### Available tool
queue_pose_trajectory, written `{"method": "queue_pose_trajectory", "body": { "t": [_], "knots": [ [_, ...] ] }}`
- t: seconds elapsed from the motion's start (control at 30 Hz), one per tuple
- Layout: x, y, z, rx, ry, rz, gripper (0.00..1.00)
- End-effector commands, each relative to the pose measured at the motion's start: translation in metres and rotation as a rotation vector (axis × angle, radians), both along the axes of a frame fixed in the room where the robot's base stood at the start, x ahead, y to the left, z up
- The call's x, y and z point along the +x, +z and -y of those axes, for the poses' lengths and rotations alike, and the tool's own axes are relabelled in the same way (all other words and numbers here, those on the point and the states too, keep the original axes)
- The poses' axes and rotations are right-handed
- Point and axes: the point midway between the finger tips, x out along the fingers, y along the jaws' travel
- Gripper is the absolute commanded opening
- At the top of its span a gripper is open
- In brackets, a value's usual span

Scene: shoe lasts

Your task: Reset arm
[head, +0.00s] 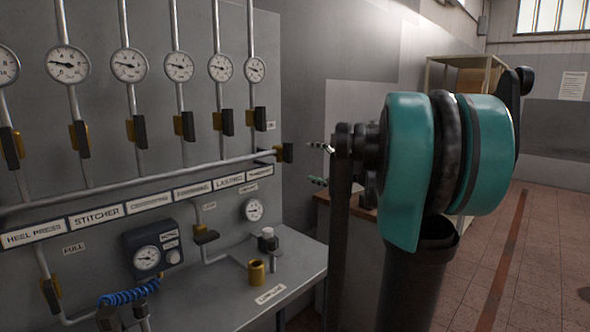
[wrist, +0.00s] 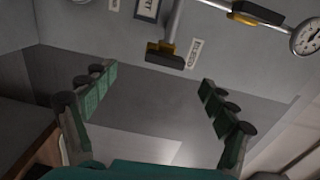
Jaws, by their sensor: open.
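My arm, with teal covers, fills the right half of the head view and stands folded in front of the wall's right end. My gripper (wrist: 158,82) is open and empty in the wrist view, its two green-padded fingers wide apart with grey surface between them. In the head view only its small fingertips (head: 320,164) show, left of the arm; the rest is hidden behind the arm. The fingertips appear near the right end of the horizontal pipe (head: 150,182); I cannot tell the gap.
A grey panel carries several gauges (head: 129,65) and valves (head: 184,126). A shelf below holds a brass cup (head: 256,273) and a black-and-white fitting (head: 268,240). A blue coiled hose (head: 128,293) hangs at lower left. Tiled floor (head: 545,240) is open at right.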

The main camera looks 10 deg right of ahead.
Motion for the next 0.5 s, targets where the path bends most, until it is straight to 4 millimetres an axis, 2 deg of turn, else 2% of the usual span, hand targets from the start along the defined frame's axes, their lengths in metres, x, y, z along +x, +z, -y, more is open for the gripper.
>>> {"method": "queue_pose_trajectory", "body": {
  "t": [0.07,0.17,0.3,0.4,0.5],
  "knots": [
    [-0.011,-0.021,-0.016,-0.059,0.027,-0.026,0.85],
    [-0.036,-0.065,-0.043,-0.188,0.078,-0.077,0.85],
    [-0.086,-0.142,-0.076,-0.424,0.168,-0.164,0.85],
    [-0.127,-0.197,-0.088,-0.605,0.231,-0.224,0.85],
    [-0.171,-0.251,-0.09,-0.797,0.29,-0.282,0.85]
  ]
}}
